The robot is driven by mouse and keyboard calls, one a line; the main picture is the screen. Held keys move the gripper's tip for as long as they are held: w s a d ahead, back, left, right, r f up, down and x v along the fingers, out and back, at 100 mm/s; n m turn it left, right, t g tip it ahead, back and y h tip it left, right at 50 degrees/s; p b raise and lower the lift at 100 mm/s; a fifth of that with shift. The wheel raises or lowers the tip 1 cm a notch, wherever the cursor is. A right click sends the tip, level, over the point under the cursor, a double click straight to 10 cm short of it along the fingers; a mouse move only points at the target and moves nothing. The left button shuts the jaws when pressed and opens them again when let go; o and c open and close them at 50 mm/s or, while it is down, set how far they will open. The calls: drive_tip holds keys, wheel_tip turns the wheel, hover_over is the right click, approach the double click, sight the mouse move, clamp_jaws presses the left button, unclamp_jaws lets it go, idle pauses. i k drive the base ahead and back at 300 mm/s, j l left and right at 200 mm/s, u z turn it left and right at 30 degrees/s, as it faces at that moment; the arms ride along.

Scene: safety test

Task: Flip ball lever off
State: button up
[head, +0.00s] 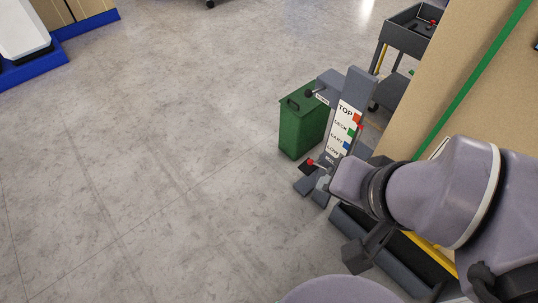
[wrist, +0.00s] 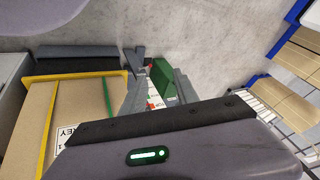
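A grey post (head: 354,87) with a stacked label strip reading TOP and lower words stands in the middle right of the head view. A lever with a black ball (head: 309,93) sticks out left near its top, beside a small label. A lever with a red ball (head: 311,162) sticks out left near its foot. I cannot tell which is the task's lever. In the wrist view my gripper (wrist: 158,72) is open, with two grey fingers apart and nothing visibly held. The label strip (wrist: 158,102) shows between them. My wrist partly covers the post's lower right side in the head view.
A green bin (head: 301,123) stands just behind and left of the post. A large cardboard box (head: 456,65) with a green strap and a grey cart (head: 403,40) are at the right. Open floor (head: 140,160) lies to the left.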

sight(310, 163)
drive_tip(key=i+l+u, duration=0.15)
drive_tip(key=i, duration=0.3)
drive_tip(key=i+l+u, duration=0.15)
drive_tip(key=i+l, duration=0.25)
